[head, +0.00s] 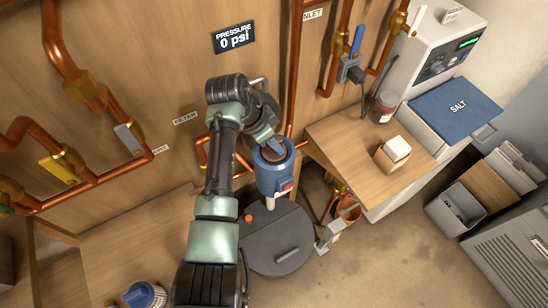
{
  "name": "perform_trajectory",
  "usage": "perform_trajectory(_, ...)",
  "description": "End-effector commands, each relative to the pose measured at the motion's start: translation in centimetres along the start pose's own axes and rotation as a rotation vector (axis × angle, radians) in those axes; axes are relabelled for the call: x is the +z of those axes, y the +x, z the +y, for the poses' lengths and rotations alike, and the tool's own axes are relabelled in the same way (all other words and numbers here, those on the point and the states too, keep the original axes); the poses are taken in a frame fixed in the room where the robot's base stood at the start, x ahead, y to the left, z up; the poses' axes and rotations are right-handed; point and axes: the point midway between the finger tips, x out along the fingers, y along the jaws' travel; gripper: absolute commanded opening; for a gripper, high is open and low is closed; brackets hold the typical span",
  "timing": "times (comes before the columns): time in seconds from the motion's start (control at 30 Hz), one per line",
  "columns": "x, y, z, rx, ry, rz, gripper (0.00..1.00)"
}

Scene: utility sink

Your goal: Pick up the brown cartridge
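A blue filter housing (271,180) stands upright with its top open, in the middle of the head view. Something brown, likely the brown cartridge (279,153), shows inside its mouth. My gripper (268,142) points down at the mouth from above, its tip right over or just inside the rim. My gripper partly covers the opening, so I cannot tell whether its fingers are open or shut, or whether they touch the brown thing.
Copper pipes with valves run along the wooden wall. A dark round lid (268,245) lies below the housing. A small wooden table (345,140) at right holds a brown box with a white block (397,148). A blue-and-white ribbed part (146,295) sits at the lower left.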

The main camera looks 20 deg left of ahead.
Motion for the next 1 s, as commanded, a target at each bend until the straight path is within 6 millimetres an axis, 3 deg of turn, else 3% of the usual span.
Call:
perform_trajectory(0.03, -0.01, -0.02, 0.00, 0.000, 0.000, 0.000, 0.21)
perform_trajectory(0.17, -0.01, -0.03, -0.01, 0.000, 0.000, 0.000, 0.00)
perform_trajectory(1.0, -0.04, -0.08, -0.03, -0.001, 0.000, 0.001, 0.00)
